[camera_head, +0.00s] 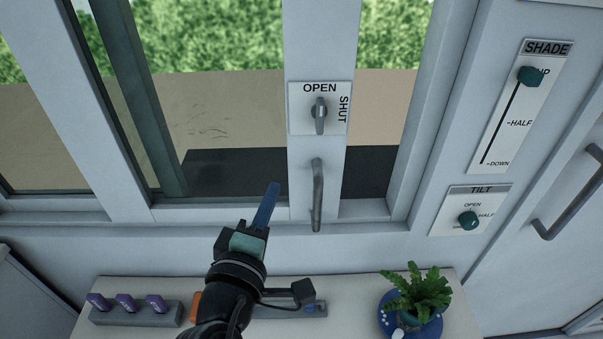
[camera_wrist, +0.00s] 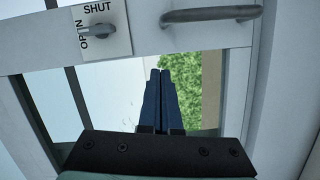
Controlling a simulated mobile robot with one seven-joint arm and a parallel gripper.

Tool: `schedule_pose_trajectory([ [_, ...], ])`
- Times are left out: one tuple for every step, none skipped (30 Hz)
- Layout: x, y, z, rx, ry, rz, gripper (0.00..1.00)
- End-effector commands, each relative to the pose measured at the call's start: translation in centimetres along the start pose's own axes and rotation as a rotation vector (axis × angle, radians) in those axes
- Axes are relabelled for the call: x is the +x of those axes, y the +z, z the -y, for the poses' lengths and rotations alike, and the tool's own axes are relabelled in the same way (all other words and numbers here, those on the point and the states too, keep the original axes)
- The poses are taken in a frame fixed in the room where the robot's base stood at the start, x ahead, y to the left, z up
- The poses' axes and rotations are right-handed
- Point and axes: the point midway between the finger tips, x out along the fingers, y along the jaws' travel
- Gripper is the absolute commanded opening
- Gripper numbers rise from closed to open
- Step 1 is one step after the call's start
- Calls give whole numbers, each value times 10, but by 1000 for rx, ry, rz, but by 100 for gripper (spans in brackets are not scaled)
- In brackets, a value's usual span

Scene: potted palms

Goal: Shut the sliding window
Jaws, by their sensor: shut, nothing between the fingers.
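The sliding window's white upright (camera_head: 323,40) stands apart from the right frame (camera_head: 430,110), with a gap between them. A grey vertical handle (camera_head: 317,195) is on the upright's lower part. Above it is a small latch lever (camera_head: 320,115) on an OPEN/SHUT plate (camera_head: 299,122); the lever points up to OPEN. My gripper (camera_head: 273,188) is shut and empty, its blue fingers to the left of the handle and below the latch. In the wrist view, the fingers (camera_wrist: 160,74) lie below the handle (camera_wrist: 212,15) and to the right of the latch (camera_wrist: 98,31), with no visible contact.
Below the window is a pale ledge (camera_head: 350,300). On it are a grey holder (camera_head: 135,318) with purple pieces, and a fern (camera_head: 418,292) on a blue saucer (camera_head: 386,320). Right are a SHADE slider (camera_head: 528,76), a TILT knob (camera_head: 467,220) and another handle (camera_head: 570,212).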

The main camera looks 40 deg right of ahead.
Motion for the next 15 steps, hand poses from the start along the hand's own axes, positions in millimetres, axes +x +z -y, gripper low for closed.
schedule_pose_trajectory([
  [12, 0, -3, 1, 0, 4, 0],
  [19, 0, -4, 2, 0, 3, 0],
  [28, 0, -4, 2, 0, 4, 0],
  [34, 0, -3, 2, 0, 3, 0],
  [40, 0, -3, 1, 0, 3, 0],
  [47, 0, -3, 2, 0, 3, 0],
  [53, 0, -3, 2, -1, 2, 0],
  [53, 7, -3, 0, -2, 4, 0],
  [53, 14, -3, -1, -2, 2, 0],
  [54, 18, -2, -1, -2, 2, 0],
  [55, 22, -2, -1, -2, 3, 0],
  [56, 26, -2, 0, -1, 1, 0],
  [57, 29, -2, 0, -1, 1, 0],
  [58, 32, -2, 1, -2, 1, 0],
  [58, 34, -1, 1, -1, -1, 0],
])
